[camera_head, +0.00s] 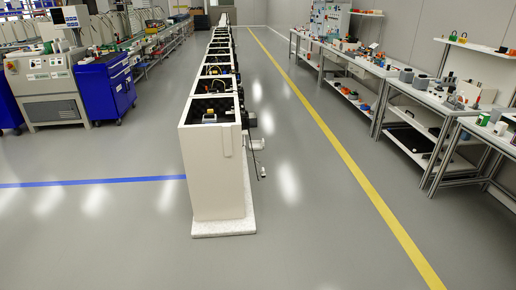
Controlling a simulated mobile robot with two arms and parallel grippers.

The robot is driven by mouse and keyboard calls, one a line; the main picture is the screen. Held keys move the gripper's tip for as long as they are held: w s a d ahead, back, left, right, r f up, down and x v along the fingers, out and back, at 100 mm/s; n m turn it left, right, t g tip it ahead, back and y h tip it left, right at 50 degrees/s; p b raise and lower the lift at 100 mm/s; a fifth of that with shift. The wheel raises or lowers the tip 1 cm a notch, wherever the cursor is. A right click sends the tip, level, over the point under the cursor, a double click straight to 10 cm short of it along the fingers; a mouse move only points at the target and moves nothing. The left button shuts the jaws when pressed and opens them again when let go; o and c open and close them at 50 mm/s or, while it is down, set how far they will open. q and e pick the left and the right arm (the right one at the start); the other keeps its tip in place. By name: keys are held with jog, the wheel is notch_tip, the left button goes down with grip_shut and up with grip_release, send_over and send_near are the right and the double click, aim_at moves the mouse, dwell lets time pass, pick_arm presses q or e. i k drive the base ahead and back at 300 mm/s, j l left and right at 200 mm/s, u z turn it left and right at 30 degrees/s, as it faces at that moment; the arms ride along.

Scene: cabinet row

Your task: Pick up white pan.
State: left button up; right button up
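I cannot make out a white pan in the head view. A row of white open-topped cabinets (212,170) runs away from me in the middle, standing on a white base slab (224,229). Dark and coloured items sit inside the cabinets, too small to name. A small white part (257,143) sticks out on the right side of the row near a thin dark rod; I cannot tell what it is. Neither of my grippers shows in this view.
Workbenches (440,104) with many small items line the right wall. A blue drawer cart (104,86) and a grey machine (47,88) stand at the left. The grey floor is clear in front and along the yellow line (345,157).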

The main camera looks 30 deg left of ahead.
aim_at(257, 145)
jog(key=i+j+u, duration=0.15)
jog(key=i, duration=0.3)
jog(key=i+j, duration=0.1)
jog(key=i, duration=0.6)
jog(key=i+j+z, duration=0.1)
jog(key=i, duration=0.6)
jog(key=i+j+z, duration=0.1)
jog(key=i, duration=0.6)
jog(key=i+j+u, duration=0.2)
jog(key=i, duration=0.45)
jog(key=i+l+u, duration=0.2)
jog(key=i, duration=0.45)
jog(key=i+u, duration=0.2)
jog(key=i, duration=0.45)
jog(key=i+l+u, duration=0.25)
jog(key=i, duration=0.4)
jog(key=j, duration=0.1)
